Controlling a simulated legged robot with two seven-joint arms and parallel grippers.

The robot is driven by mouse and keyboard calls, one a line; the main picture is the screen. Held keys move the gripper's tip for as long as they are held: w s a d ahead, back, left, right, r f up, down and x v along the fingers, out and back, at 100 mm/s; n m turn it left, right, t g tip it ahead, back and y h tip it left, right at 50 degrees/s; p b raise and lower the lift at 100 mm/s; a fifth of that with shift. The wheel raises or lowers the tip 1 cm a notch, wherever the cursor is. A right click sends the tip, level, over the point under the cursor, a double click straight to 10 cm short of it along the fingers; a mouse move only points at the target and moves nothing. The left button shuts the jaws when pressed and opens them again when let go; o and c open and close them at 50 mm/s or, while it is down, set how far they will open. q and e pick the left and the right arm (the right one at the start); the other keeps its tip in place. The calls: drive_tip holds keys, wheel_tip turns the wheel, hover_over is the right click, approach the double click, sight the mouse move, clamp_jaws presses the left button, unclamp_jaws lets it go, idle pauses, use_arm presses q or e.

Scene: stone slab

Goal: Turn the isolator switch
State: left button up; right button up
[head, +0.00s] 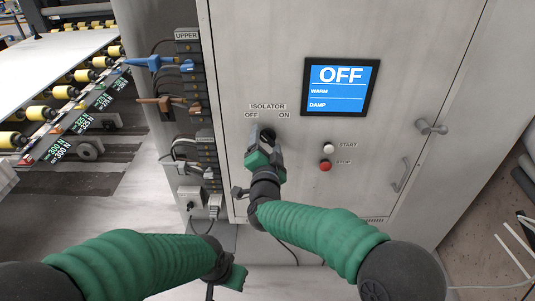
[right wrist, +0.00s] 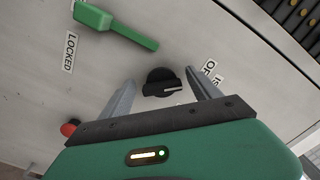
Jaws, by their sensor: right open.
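The isolator switch is a black round knob (right wrist: 160,82) with a white pointer mark on the grey cabinet front. In the right wrist view the mark points right, toward the side of the partly hidden OFF label (right wrist: 207,68). My right gripper (right wrist: 159,77) is open, with one finger on each side of the knob; whether they touch it I cannot tell. In the head view the right gripper (head: 262,137) is at the cabinet below the ISOLATOR label (head: 268,106) and largely covers the knob. My left gripper (head: 236,277) is low at the bottom, its fingers unclear.
The cabinet display (head: 341,87) reads OFF, WARM, DAMP. White (head: 329,148) and red (head: 326,165) buttons sit right of the gripper. A green handle (right wrist: 118,27) is beside a LOCKED label. Cable connectors (head: 160,63) are at left. A roller conveyor (head: 70,90) is further left.

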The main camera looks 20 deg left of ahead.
drive_tip(key=b+v, duration=0.5)
drive_tip(key=v, duration=1.1)
drive_tip(key=shift+d, duration=0.1)
drive_tip(key=shift+f, duration=0.1)
